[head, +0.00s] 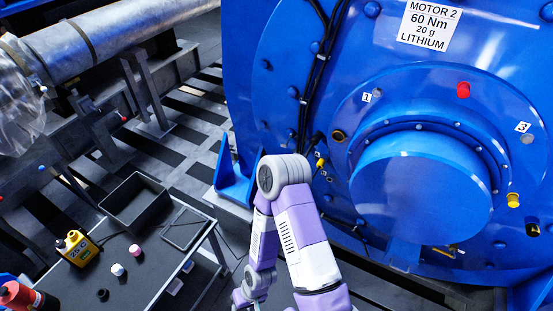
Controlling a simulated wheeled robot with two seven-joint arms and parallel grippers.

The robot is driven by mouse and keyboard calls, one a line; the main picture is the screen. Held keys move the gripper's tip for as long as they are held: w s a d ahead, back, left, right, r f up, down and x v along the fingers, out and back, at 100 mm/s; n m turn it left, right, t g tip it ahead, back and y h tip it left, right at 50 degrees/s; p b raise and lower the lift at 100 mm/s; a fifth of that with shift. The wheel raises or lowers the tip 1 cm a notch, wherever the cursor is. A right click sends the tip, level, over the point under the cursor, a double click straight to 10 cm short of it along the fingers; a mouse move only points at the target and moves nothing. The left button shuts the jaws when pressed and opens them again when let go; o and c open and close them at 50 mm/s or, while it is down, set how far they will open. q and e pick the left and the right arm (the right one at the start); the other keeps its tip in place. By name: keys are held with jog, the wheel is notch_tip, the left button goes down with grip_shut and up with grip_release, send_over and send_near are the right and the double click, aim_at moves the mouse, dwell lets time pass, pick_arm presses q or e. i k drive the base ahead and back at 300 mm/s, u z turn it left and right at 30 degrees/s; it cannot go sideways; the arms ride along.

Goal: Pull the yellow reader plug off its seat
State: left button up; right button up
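A blue motor (420,185) fills the right side of the head view. A small yellow piece (320,162) sits by the black cables at the left of its face; it may be the reader plug, but it is too small to tell. A yellow cap-like part (513,200) stands out from the motor's right side, and a smaller yellow and black part (531,228) is just below it. One of my purple and white arms is folded in front of the motor's lower left. No gripper fingers show.
A dark table (140,275) at lower left holds a black open bin (135,200), a yellow device (77,248), a red bottle (25,297) and small white and pink caps. A red plug (463,90) sits on the motor. Black cables (318,75) run down the motor's face.

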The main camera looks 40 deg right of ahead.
aim_at(320, 164)
jog(key=u, duration=0.05)
jog(key=k, duration=0.75)
jog(key=z, duration=1.1)
jog(key=i, duration=0.5)
jog(key=z, duration=0.05)
